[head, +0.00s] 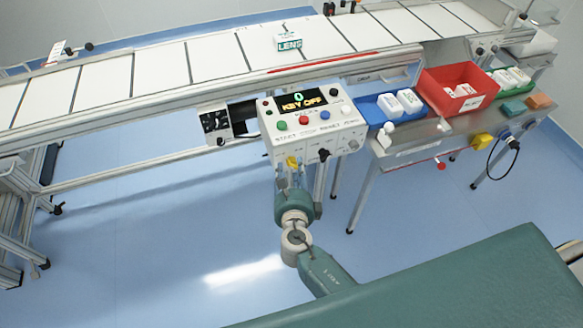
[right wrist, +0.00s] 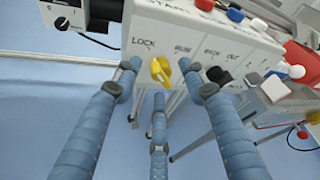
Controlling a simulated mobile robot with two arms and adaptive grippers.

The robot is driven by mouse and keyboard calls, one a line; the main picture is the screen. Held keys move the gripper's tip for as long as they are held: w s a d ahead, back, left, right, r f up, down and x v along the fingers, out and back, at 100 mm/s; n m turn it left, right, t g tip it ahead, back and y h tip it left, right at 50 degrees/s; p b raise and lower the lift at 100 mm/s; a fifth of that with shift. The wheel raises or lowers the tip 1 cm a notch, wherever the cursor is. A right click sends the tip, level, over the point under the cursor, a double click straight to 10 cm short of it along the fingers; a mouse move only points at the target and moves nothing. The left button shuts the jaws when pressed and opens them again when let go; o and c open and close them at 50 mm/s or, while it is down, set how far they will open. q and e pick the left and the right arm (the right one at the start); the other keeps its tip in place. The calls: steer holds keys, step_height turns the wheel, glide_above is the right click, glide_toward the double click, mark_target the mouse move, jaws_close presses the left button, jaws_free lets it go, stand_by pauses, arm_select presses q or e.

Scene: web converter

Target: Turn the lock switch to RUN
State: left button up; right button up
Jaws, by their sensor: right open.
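The lock switch is a yellow knob (right wrist: 160,70) on the lower front of the white control box (head: 310,133). In the right wrist view the printed word LOCK is at its upper left, and a smaller label, seemingly RUN, is at its upper right. The knob also shows small in the head view (head: 292,162). The box's display (head: 302,100) reads KEY OFF. My right gripper (right wrist: 162,82) is open, its fingers spread around the knob with visible gaps at both sides. Whether any fingertip touches it I cannot tell. My left gripper is not in view.
Coloured buttons (head: 304,120) sit on the box top, and a black knob (right wrist: 218,76) is close right of the right finger. A conveyor (head: 160,70) runs behind. A side table with a red bin (head: 430,88) stands at right. The floor in front is clear.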

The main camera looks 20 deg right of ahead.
steer(key=shift+x, duration=0.8)
jaws_close()
